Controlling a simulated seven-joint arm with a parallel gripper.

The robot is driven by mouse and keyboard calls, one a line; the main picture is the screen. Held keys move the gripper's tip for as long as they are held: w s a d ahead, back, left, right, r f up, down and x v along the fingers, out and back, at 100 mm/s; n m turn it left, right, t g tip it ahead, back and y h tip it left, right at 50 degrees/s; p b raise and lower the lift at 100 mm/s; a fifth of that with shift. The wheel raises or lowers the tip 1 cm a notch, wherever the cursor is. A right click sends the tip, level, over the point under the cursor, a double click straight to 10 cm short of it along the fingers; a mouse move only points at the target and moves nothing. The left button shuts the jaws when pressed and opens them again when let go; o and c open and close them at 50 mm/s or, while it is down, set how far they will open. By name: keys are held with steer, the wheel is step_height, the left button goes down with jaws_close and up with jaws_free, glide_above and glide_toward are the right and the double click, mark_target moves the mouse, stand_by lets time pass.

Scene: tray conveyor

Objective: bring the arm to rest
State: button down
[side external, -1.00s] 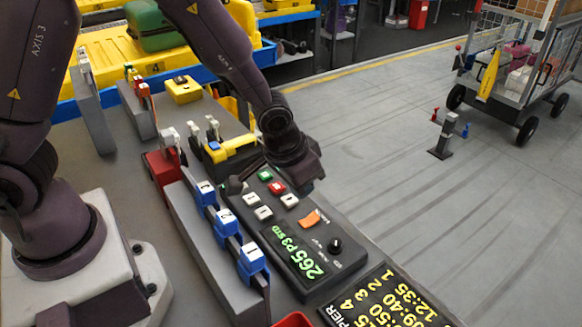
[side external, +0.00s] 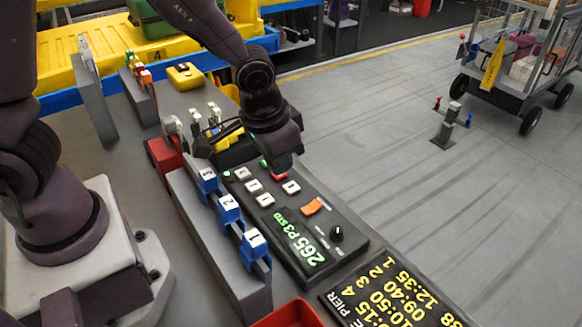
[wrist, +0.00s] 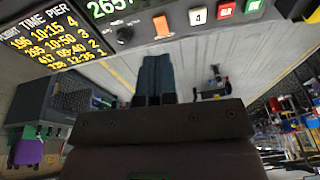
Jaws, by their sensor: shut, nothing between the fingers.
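My gripper (side external: 204,148) is shut and empty. My arm comes in from the upper left and is bent down at the wrist. The gripper hides part of the panel's upper end and part of the yellow-handled device behind it.
Blue levers (side external: 229,207) stand on a grey block left of the panel. A red block (side external: 163,158) adjoins it. A timetable board (side external: 392,297) and a red tray (side external: 288,314) are at the front. A loaded trolley (side external: 497,87) stands far right on open grey floor.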

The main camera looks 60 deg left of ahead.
steer(key=s+a+r+t, duration=0.1)
steer(key=s+a+r, duration=0.3)
steer(key=s+r, duration=0.4)
steer(key=s+a+r+t, duration=0.25)
steer(key=s+r, duration=0.25)
steer(key=r, duration=0.4)
steer(key=n+g, duration=0.4)
steer(key=n, duration=1.5)
glide_toward(315, 203)
steer(key=f, duration=0.2)
steer(key=w+f, duration=0.1)
steer(key=f, duration=0.4)
steer(key=shift+w+a+f, duration=0.1)
steer(key=shift+w+f, duration=0.05)
steer(key=shift+f, duration=0.05)
